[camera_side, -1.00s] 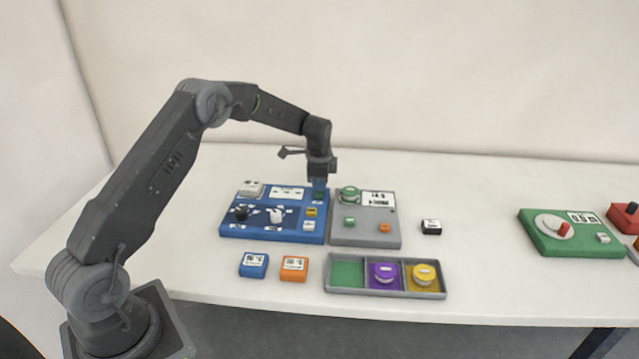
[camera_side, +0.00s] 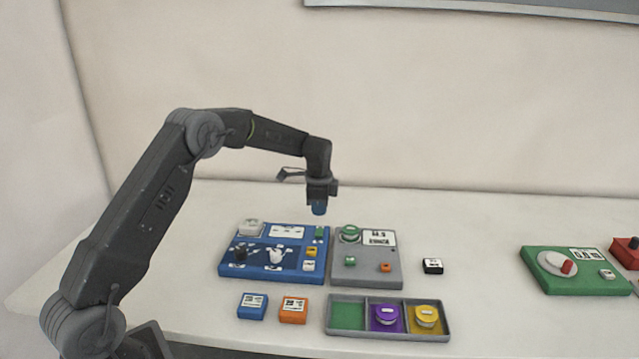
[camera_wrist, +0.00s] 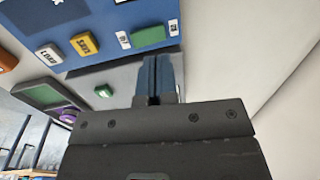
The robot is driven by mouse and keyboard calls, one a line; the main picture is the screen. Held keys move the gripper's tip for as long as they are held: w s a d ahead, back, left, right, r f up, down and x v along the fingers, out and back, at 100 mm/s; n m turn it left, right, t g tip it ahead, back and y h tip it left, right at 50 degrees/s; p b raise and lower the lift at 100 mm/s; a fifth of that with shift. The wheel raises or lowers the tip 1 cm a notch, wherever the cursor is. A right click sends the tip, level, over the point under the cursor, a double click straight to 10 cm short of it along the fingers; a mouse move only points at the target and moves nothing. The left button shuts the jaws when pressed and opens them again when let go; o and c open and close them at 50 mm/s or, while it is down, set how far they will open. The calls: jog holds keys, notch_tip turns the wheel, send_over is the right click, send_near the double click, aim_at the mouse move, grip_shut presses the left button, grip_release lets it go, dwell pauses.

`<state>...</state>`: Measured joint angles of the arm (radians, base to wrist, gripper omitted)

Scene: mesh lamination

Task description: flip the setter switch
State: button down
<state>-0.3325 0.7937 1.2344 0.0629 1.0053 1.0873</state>
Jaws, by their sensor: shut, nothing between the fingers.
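My gripper (camera_side: 319,211) hangs above the back right corner of the blue panel (camera_side: 228,271), clear of it. Its blue fingers are shut and empty, also in the wrist view (camera_wrist: 153,80). Below them, a green switch-like block (camera_side: 319,233) sits at the panel's back right corner. In the wrist view this green block (camera_wrist: 148,36) lies just beyond the fingertips, with small white labels beside it. The panel also has a yellow button (camera_side: 311,251), a white button (camera_side: 308,265), a black knob (camera_side: 240,255) and a white knob (camera_side: 276,256). I cannot read which part is the setter switch.
A grey panel (camera_side: 350,276) with a display adjoins the blue one. In front are a blue block (camera_side: 252,306), an orange block (camera_side: 293,310) and a three-part tray (camera_side: 390,334). A black block (camera_side: 432,265) and a green panel (camera_side: 575,283) stand right, with free table between.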

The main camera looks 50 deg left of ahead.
aim_at(319, 229)
notch_tip(319, 229, up, 9)
jog(key=shift+w+a, duration=0.4)
jog(key=s+d+r+n+t, duration=0.1)
jog(key=s+d+r+n, duration=0.1)
jog(key=s+d+r, duration=0.5)
jog(key=s+d+r+n+t, duration=0.1)
jog(key=s+d+r+n, duration=0.2)
jog(key=s+d+r, duration=0.35)
jog(key=s+d+f+n+t, duration=0.1)
jog(key=s+d+f+n, duration=0.1)
jog(key=s, duration=0.9)
jog(key=s+d+f+n+t+h, duration=0.1)
jog(key=s+d+f, duration=0.3)
jog(key=s, duration=0.6)
jog(key=shift+s+d+f+n+t, duration=0.3)
jog(key=shift+s+d+f+n, duration=0.1)
jog(key=shift+d+n, duration=0.1)
jog(key=shift+w, duration=0.1)
